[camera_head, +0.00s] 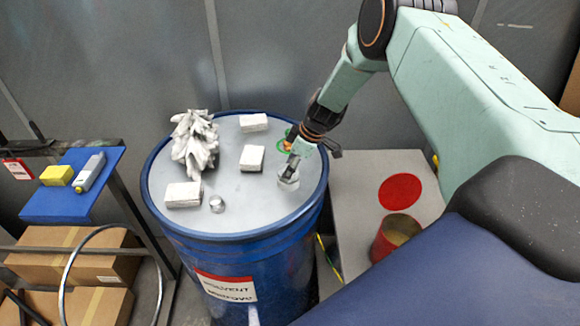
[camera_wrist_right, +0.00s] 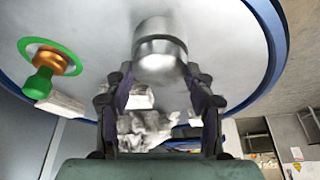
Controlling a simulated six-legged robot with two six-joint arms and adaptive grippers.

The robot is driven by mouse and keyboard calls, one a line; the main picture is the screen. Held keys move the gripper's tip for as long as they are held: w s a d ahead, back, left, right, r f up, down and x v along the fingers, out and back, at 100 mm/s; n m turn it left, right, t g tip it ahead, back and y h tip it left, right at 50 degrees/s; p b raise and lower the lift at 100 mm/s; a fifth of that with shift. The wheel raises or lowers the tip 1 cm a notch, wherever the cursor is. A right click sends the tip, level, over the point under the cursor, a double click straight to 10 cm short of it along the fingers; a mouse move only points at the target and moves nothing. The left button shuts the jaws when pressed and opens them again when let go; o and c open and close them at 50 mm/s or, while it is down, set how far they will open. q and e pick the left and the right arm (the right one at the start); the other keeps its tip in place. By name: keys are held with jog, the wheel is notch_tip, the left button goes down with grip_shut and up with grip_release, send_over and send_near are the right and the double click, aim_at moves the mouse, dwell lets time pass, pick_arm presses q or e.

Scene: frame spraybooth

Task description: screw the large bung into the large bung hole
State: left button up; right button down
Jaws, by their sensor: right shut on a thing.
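My right gripper (camera_head: 290,172) reaches down over the right part of the grey drum lid (camera_head: 225,150). It is shut on a silver metal bung (camera_head: 288,184), which appears to be the large bung. In the right wrist view the bung (camera_wrist_right: 160,52) stands between the two fingers (camera_wrist_right: 160,88), its far end towards the lid. I cannot tell whether it touches the lid or sits in a hole. No open large bung hole shows; it may be hidden under the bung. A smaller silver cap (camera_head: 217,203) is at the lid's front. My left gripper is not in view.
A crumpled whitish rag heap (camera_head: 194,140) and several white blocks (camera_head: 253,158) lie on the lid. A green and brass fitting (camera_wrist_right: 42,70) is near the rim. A blue shelf (camera_head: 70,196) stands left; a red can (camera_head: 395,238) stands right.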

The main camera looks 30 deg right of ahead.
jog(key=m+h, duration=0.1)
jog(key=m, duration=0.3)
jog(key=shift+s+a+t, duration=0.1)
jog(key=shift+t, duration=0.3)
jog(key=c, duration=0.7)
grip_release()
jog(key=shift+f+n+b, duration=0.15)
jog(key=shift+n+b, duration=0.25)
jog(key=shift+b, duration=0.45)
jog(key=n+b, duration=0.2)
jog(key=b, duration=0.1)
jog(key=shift+n+g+y+b, duration=0.3)
jog(key=shift+y+b, duration=0.05)
jog(key=shift+y, duration=0.05)
jog(key=shift+n+b, duration=0.5)
jog(key=shift+b, duration=0.15)
